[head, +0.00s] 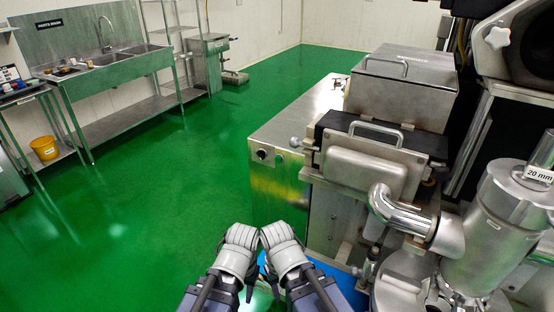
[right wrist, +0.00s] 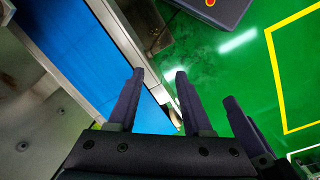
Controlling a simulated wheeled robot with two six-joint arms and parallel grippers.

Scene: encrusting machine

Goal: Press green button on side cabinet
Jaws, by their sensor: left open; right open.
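The steel side cabinet (head: 277,185) of the machine stands right of centre in the head view. A dark round control (head: 262,155) sits on its near upper face, with smaller fittings beside it. I cannot make out a green colour on any of them. My left gripper (head: 248,292) and my right gripper (head: 275,291) are side by side at the bottom centre, in front of and below the cabinet and apart from the control. In the right wrist view my right gripper (right wrist: 158,88) is open and empty. My left gripper is open, its fingers partly hidden in the head view.
A blue belt (right wrist: 85,50) with a metal edge lies below my right gripper. A steel pipe and hopper (head: 505,225) crowd the right side. A sink bench (head: 108,72) and yellow bucket (head: 45,148) stand at the left. The green floor (head: 165,210) between is clear.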

